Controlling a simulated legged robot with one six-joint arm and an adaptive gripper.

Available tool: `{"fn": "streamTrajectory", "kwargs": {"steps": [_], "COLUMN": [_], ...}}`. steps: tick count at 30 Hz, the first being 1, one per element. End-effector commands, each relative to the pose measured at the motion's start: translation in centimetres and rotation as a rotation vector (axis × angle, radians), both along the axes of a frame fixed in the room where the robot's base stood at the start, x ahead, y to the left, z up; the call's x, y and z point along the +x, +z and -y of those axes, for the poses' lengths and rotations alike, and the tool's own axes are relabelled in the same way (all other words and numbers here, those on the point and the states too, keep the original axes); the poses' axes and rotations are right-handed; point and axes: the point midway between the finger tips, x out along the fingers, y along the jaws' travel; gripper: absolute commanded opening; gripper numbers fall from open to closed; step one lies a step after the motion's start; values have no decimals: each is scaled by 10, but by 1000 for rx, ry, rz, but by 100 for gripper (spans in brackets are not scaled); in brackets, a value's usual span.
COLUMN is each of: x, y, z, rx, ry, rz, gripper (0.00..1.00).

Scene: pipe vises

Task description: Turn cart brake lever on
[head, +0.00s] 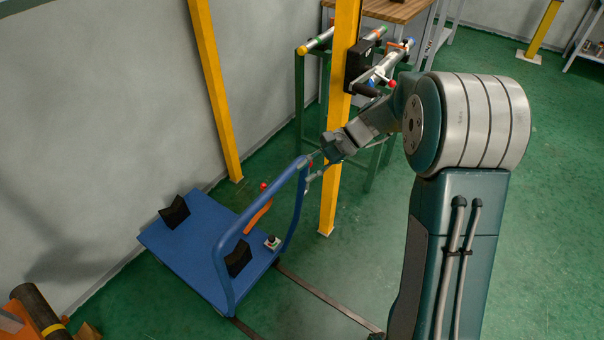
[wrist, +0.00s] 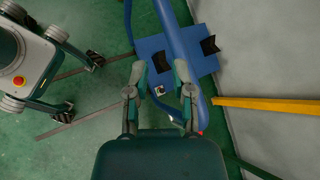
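The blue cart (head: 190,255) stands on the floor at the left in the head view, and its deck (wrist: 158,48) shows at the top of the wrist view. An orange lever (head: 257,216) tilts up from the cart beside the push handle (head: 222,252). I take it as the brake lever; a red knob (head: 263,185) shows near its upper end. My gripper (head: 312,166) is at the upper right of the push handle, above and right of the lever. In the wrist view its two fingers (wrist: 159,70) are spread, with nothing held between them. I cannot tell whether a finger touches the handle.
Black V-shaped blocks (head: 174,212) and a small box with a red button (head: 272,242) sit on the deck. A yellow post (head: 328,205) stands close to my gripper. A green stand with pipes (head: 300,95) is behind. Dark strips (head: 325,298) run along the floor.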

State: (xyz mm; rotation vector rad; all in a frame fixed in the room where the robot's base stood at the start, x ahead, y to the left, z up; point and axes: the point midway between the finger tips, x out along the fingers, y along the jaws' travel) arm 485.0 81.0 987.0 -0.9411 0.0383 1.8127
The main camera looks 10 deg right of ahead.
Motion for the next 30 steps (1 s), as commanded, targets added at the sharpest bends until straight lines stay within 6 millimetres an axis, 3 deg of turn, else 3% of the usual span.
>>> {"fn": "streamTrajectory", "kwargs": {"steps": [21, 25, 30], "x": [-8, -24, -61], "y": [9, 26, 54], "z": [1, 2, 9], "rx": [-33, -92, -227], "ry": [21, 61, 151], "rz": [32, 98, 236], "gripper": [31, 31, 31]}}
